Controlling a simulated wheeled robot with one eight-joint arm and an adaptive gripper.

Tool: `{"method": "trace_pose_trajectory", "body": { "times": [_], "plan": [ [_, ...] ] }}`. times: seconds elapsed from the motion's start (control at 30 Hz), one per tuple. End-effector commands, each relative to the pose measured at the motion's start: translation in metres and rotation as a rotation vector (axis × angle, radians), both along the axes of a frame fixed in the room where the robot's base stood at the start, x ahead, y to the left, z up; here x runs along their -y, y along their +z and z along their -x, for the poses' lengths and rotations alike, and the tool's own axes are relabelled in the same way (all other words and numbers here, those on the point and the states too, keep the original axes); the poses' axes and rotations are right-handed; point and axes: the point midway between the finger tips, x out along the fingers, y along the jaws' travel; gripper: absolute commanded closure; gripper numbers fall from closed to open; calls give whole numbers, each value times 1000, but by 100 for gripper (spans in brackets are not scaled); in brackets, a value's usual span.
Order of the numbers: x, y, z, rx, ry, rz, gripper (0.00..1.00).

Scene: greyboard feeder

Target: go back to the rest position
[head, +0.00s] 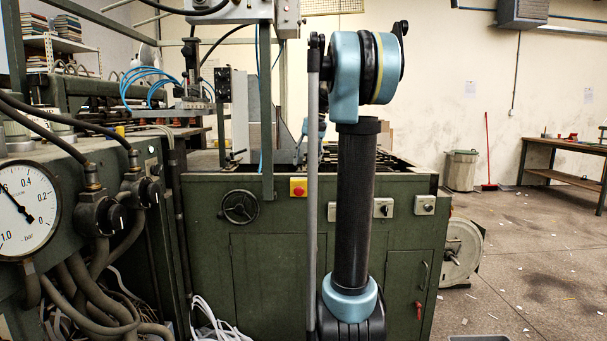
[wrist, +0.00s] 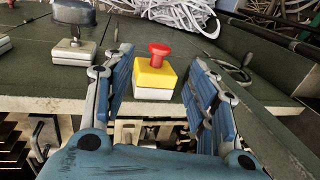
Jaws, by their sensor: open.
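My gripper (wrist: 160,112) shows in the wrist view with its two blue-grey fingers spread wide apart. It is open, with nothing held between the fingers. A yellow box with a red push button (wrist: 156,75) stands beyond the fingers, seen in the gap between them. In the head view my arm stands upright in front of the green machine (head: 265,270). My gripper cannot be made out there. The yellow box with the red button also shows in the head view (head: 298,187), on the machine's front, just left of my arm.
A handwheel (head: 240,206) and small switch boxes (head: 424,205) stick out from the machine's front. A pressure gauge (head: 27,213) and hoses are at the left. White cables (head: 218,322) lie low by the machine. The floor at the right (head: 530,240) is mostly clear, with scraps.

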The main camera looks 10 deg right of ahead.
Motion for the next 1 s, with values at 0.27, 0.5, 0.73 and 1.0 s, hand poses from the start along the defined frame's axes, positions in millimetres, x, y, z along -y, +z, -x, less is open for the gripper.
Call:
{"method": "trace_pose_trajectory", "body": {
  "times": [0.27, 0.5, 0.73, 1.0],
  "plan": [
    [2, 8, 0, 0, 0, 0, 48],
    [1, 7, 3, 0, 1, 1, 48],
    [-5, -9, 42, 17, 15, 24, 48],
    [-13, -51, 118, 50, 43, 72, 48]
  ]
}}
